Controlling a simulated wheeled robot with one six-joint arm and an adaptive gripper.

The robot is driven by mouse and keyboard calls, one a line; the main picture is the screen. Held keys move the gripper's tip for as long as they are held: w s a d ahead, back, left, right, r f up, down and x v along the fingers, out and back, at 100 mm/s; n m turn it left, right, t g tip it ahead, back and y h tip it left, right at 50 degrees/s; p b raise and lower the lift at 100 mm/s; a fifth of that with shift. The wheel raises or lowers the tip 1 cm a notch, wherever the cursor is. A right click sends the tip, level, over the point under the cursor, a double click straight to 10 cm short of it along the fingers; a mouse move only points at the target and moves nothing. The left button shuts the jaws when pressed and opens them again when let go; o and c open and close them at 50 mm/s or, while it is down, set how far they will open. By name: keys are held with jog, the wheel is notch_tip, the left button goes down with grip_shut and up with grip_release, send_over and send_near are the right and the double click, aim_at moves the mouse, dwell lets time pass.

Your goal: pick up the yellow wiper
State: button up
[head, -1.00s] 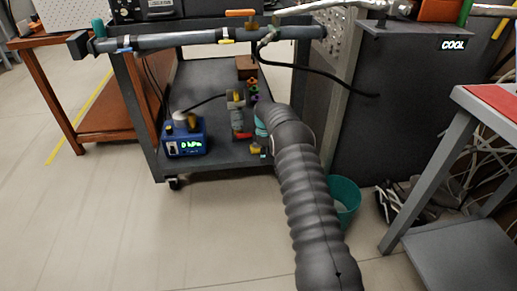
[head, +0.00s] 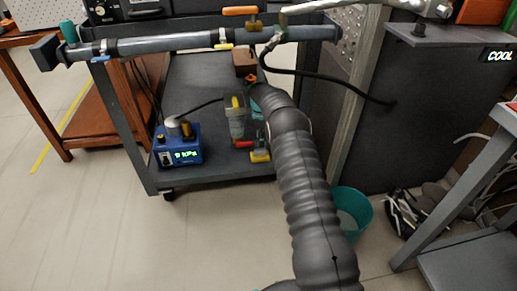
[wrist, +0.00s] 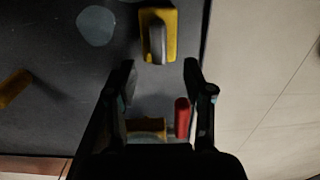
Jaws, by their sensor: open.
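The yellow wiper (wrist: 172,36), a yellow block with a grey raised part, lies on a dark surface near its edge in the wrist view. In the head view a yellow-and-grey piece that looks like it (head: 260,155) is on the cart's lower shelf, left of my arm. My gripper (wrist: 159,75) is open, its fingers apart, with the wiper ahead of the fingertips and roughly in line with the gap. Nothing is held. In the head view my arm hides the gripper.
A red cylinder (wrist: 182,117) and a yellow-brown piece (wrist: 147,126) show between the fingers. A blue pump box (head: 178,146) stands left on the cart shelf (head: 205,85). A long pipe (head: 180,44) crosses above. A teal bin (head: 352,208) stands right of my arm.

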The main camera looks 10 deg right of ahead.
aim_at(259, 150)
jog(key=shift+w+f, duration=0.25)
jog(key=shift+a+f, duration=0.1)
jog(key=shift+f, duration=1.2)
notch_tip(259, 150, down, 4)
jog(key=shift+s+a+f, duration=0.1)
jog(key=shift+f, duration=0.1)
jog(key=shift+c, duration=0.2)
grip_shut()
